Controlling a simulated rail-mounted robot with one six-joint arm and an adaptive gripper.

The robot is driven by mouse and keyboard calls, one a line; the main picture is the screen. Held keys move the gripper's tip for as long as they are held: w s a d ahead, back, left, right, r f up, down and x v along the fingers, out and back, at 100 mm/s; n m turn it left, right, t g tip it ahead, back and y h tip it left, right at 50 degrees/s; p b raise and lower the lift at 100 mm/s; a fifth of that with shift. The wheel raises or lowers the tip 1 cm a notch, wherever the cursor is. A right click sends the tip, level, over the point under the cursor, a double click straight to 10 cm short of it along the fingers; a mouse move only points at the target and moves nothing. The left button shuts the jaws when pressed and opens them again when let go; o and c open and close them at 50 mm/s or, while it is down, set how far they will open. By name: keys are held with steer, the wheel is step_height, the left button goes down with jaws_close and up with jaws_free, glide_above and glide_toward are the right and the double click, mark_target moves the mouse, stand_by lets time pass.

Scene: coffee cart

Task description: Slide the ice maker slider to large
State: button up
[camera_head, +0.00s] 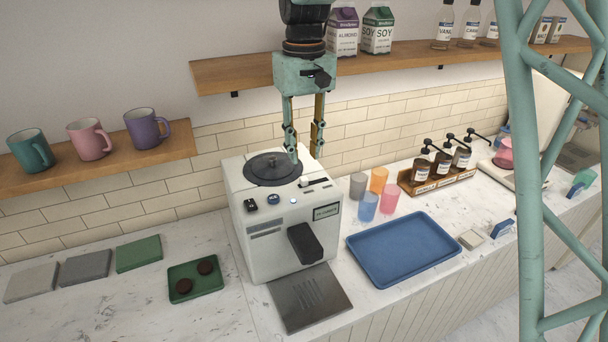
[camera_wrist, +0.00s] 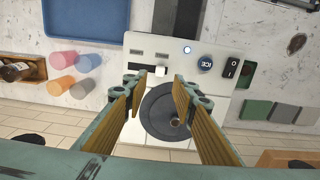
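The ice maker (camera_head: 270,235) is a white box on the counter with a round dark lid on top. Its slider (camera_head: 315,182) is on the top face near the right edge. In the wrist view the slider (camera_wrist: 161,71) shows a pale knob at the right end of a short black slot, with small markings above it. My gripper (camera_head: 305,157) points down above the ice maker's top, near the slider. In the wrist view its two fingers (camera_wrist: 160,80) are spread on either side of the knob, with nothing between them. I cannot tell whether a fingertip touches the slider.
A round ICE button (camera_wrist: 205,63) and black switch (camera_wrist: 230,68) share the panel. Coloured cups (camera_head: 367,206) and a blue tray (camera_head: 404,249) stand to the right. A green tray (camera_head: 193,292) lies to the left. A wooden shelf (camera_head: 240,74) is behind my gripper.

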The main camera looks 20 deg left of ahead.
mark_target(304, 178)
steer(key=shift+f, duration=3.9)
jaws_close()
